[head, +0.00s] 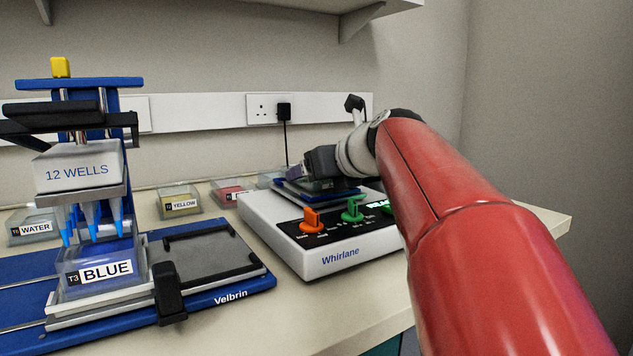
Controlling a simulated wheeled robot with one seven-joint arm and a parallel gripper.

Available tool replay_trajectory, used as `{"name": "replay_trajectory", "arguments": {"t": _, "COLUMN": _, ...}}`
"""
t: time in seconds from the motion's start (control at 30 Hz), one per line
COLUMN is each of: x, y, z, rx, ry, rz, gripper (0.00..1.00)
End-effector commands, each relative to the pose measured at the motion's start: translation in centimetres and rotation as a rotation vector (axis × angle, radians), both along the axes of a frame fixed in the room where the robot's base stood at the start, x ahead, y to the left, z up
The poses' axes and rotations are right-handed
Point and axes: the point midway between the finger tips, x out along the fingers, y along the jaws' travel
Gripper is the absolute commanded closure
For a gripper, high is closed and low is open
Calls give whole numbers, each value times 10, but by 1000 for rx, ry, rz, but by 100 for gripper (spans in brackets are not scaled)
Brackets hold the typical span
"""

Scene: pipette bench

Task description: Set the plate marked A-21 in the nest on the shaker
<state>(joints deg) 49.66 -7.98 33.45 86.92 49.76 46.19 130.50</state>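The white shaker marked Whirlane (340,257) stands on the bench right of centre, with an orange knob, a green knob and a lit green display on its dark front panel. My gripper (301,172) is low over the blue platform on top of the shaker. A small, partly see-through plate-like thing (317,185) shows at the platform, just under my gripper. I cannot read a label A-21 on it or tell whether it is seated in the nest. My gripper and wrist hide much of the platform, and the fingers' opening is not clear.
A blue Velbrin pipetting machine (232,297) with a 12 WELLS head (80,170) stands at left, its tips above a BLUE trough (105,270). WATER (33,228), YELLOW (180,202) and red (232,192) troughs sit behind. The bench front between machines is clear.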

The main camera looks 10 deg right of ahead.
Motion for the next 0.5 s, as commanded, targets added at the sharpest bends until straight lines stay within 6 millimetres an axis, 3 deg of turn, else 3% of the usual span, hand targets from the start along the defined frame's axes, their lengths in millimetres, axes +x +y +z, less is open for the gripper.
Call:
{"name": "replay_trajectory", "arguments": {"t": 0.07, "x": 0, "y": 0, "z": -8, "rx": -1, "ry": 1, "rz": -1, "gripper": 49}}
{"name": "replay_trajectory", "arguments": {"t": 0.43, "x": 0, "y": 0, "z": -11, "rx": 0, "ry": 0, "rz": 0, "gripper": 49}}
{"name": "replay_trajectory", "arguments": {"t": 0.47, "x": 0, "y": 0, "z": -10, "rx": 0, "ry": 0, "rz": 0, "gripper": 19}}
{"name": "replay_trajectory", "arguments": {"t": 0.5, "x": 0, "y": 0, "z": -10, "rx": 0, "ry": 0, "rz": 0, "gripper": 13}}
